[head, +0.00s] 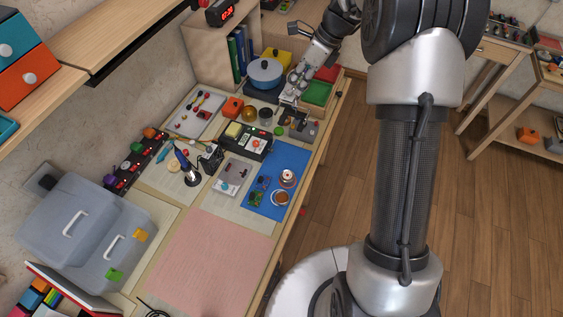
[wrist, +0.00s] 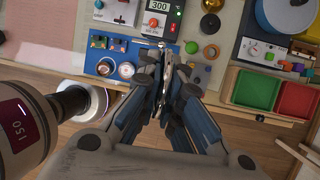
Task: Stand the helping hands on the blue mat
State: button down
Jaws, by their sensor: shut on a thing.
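My gripper (head: 291,96) is near the far end of the bench, beyond the blue mat (head: 287,155). In the wrist view my gripper (wrist: 164,82) is shut on a slim silver metal piece, which I take to be the helping hands (wrist: 163,66). Most of it is hidden between the fingers, so I cannot tell its tilt or whether its foot is clear of the bench. The mat also shows in the wrist view (wrist: 171,29), up and left of the fingertips. Small boards, a round spool (head: 288,177) and a round dish (head: 280,198) are on the mat's near part; its far part is bare.
A black soldering station (head: 247,140) stands left of the mat. A grey tray of small parts (head: 310,129) lies beyond it. A blue pot (head: 265,72), a green bin (head: 317,93) and a red bin (head: 328,73) are farther back. A pink mat (head: 210,255) is nearer.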

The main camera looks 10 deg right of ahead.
notch_tip(320, 180, down, 20)
jog(key=b, duration=0.6)
jog(key=shift+r, duration=0.25)
jog(key=c, duration=2.1)
grip_release()
jog(key=shift+s, duration=0.15)
jog(key=o, duration=0.3)
jog(key=shift+r, duration=0.1)
